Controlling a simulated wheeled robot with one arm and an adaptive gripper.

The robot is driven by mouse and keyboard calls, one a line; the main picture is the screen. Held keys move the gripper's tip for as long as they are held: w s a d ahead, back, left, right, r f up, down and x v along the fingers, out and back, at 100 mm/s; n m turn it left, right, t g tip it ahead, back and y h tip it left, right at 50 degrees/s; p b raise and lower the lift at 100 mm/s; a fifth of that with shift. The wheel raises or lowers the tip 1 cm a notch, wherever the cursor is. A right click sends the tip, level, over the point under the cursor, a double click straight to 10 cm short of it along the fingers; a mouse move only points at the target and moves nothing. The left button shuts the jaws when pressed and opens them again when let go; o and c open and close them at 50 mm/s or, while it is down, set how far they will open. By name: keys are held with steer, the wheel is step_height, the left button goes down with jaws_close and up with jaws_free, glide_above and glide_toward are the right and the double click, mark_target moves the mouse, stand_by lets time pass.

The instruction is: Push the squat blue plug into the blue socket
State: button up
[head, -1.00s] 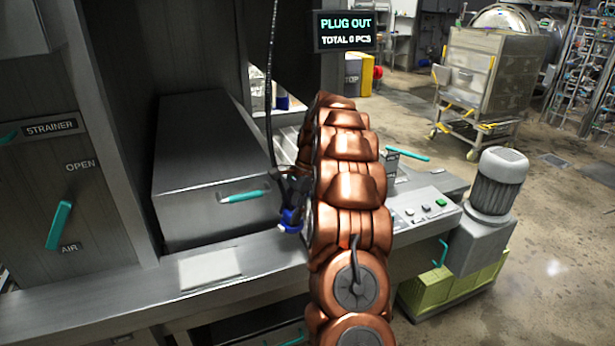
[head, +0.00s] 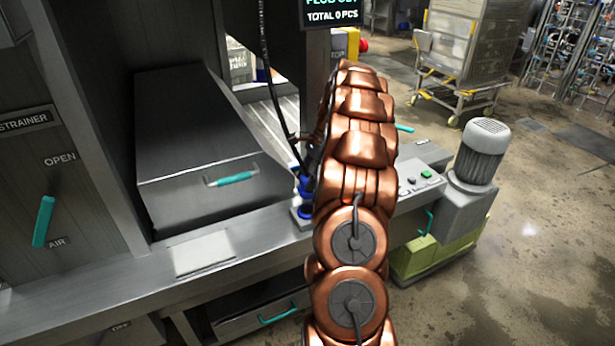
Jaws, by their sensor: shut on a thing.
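The squat blue plug (head: 306,184) shows just left of my copper-coloured arm, at the lower end of a black cable. My gripper (head: 309,170) is mostly hidden behind the arm; only dark parts of it show, shut on the plug. Just below the plug is the blue socket (head: 304,211), on a small grey block on the bench ledge. The plug is upright or nearly so and close above the socket. I cannot tell whether they touch, as the arm covers their right side.
A grey box with a teal handle (head: 232,175) stands left of the plug. A pale plate (head: 203,255) lies on the ledge (head: 105,285). A button panel (head: 415,187) and a motor (head: 482,152) are right of the arm. The hanging cable (head: 270,85) passes close by.

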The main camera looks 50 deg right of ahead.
mark_target(307, 192)
steer(key=shift+f+b, duration=0.9)
steer(key=shift+f, duration=1.8)
steer(key=shift+a, duration=0.1)
steer(key=shift+f, duration=0.65)
stand_by(0.7)
steer(key=o, duration=1.1)
steer(key=shift+o, duration=0.2)
steer(key=v, duration=1.2)
